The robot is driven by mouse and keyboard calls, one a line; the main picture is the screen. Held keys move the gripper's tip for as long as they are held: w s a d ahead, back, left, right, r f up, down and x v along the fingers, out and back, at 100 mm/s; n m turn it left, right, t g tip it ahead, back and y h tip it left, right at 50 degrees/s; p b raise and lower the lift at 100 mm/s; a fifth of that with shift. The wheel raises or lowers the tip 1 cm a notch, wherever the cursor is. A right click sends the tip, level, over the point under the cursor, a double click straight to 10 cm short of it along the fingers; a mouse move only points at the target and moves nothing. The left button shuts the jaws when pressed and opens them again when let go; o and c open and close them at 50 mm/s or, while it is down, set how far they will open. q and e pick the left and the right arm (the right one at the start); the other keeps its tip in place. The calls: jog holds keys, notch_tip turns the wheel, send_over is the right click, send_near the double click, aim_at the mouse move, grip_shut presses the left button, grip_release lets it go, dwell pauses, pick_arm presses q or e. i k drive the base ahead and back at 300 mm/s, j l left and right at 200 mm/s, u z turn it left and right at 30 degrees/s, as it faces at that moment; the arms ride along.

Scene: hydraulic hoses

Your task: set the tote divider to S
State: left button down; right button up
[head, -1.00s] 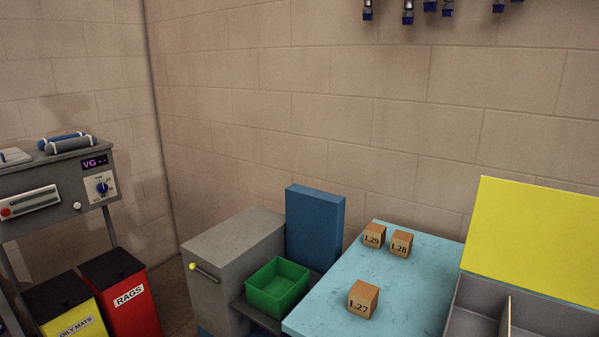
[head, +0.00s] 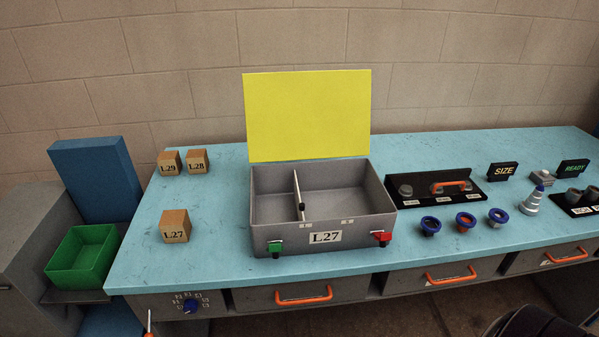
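The grey tote (head: 264,232) stands on the blue bench with its yellow lid (head: 307,115) open upright at the back. A label on its front reads L27. The thin pale divider (head: 297,190) stands inside, left of the middle, running front to back with a small dark piece near its front end. It leaves a narrower left compartment and a wider right one. Two small pale marks sit on the front wall, a left mark (head: 306,224) and a right mark (head: 347,220); their letters are too small to read. The divider's front end is near the left mark. Neither gripper is in view.
Wooden blocks L27 (head: 175,226), L29 (head: 169,162) and L28 (head: 197,161) stand left of the tote. A green bin (head: 82,262) is lower left. A black tray (head: 432,183) and blue-rimmed rings, including one ring (head: 430,226), lie to the right. Both compartments look empty.

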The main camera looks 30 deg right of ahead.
aim_at(301, 205)
jog(key=z, duration=1)
